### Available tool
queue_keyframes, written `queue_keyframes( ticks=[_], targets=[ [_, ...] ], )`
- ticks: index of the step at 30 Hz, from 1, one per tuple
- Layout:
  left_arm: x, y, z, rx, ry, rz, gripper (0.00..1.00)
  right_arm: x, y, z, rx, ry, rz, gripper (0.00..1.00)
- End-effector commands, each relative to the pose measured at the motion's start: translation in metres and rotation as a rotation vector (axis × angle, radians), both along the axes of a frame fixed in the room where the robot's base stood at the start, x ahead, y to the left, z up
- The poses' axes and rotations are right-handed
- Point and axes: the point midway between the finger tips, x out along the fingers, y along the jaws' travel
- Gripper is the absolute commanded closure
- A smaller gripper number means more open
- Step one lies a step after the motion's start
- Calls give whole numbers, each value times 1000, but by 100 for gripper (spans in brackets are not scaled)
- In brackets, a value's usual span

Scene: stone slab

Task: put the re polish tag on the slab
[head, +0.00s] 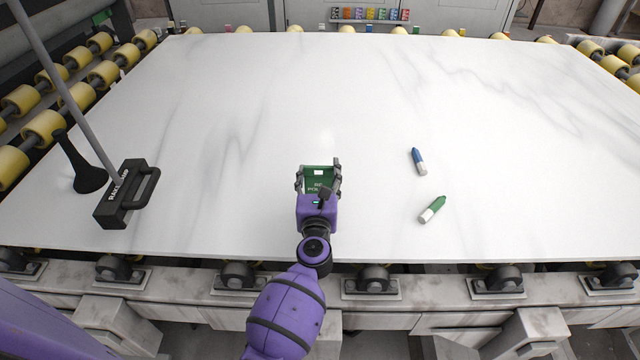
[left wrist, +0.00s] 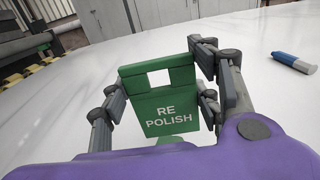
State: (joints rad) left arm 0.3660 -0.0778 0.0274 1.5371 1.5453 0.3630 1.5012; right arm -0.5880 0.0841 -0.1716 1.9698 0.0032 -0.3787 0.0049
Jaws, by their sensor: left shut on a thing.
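The green re polish tag (head: 319,182) has white lettering and a window cut near its top. My left gripper (head: 319,168) is shut on the tag and holds it over the near middle part of the white marble slab (head: 270,110). In the left wrist view the tag (left wrist: 166,110) stands between the two fingers, with its lettering facing the camera. I cannot tell whether its lower edge touches the slab. My right gripper is not in view.
A blue marker (head: 418,161) and a green marker (head: 433,209) lie on the slab to the right. A black tool with a handle (head: 126,195) and a black cone-shaped piece (head: 84,165) are at the left. Yellow rollers (head: 44,127) flank the slab. The slab's far half is clear.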

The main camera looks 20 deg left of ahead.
Motion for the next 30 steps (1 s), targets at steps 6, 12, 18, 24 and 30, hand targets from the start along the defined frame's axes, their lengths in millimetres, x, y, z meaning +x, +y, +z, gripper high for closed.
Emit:
queue_keyframes(
  ticks=[6, 12, 18, 24, 30],
  targets=[
    [-2, 1, -34, 3, 8, -2, 68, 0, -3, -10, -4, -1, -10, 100],
    [-1, 1, -31, 1, 3, 0, 68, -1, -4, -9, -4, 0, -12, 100],
    [-2, 1, -38, 1, 7, 0, 68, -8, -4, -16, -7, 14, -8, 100],
    [-2, 1, -36, 1, 5, 0, 24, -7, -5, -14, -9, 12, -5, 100],
    [-2, 1, -36, 1, 5, 0, 24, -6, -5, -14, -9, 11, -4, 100]
  ],
)
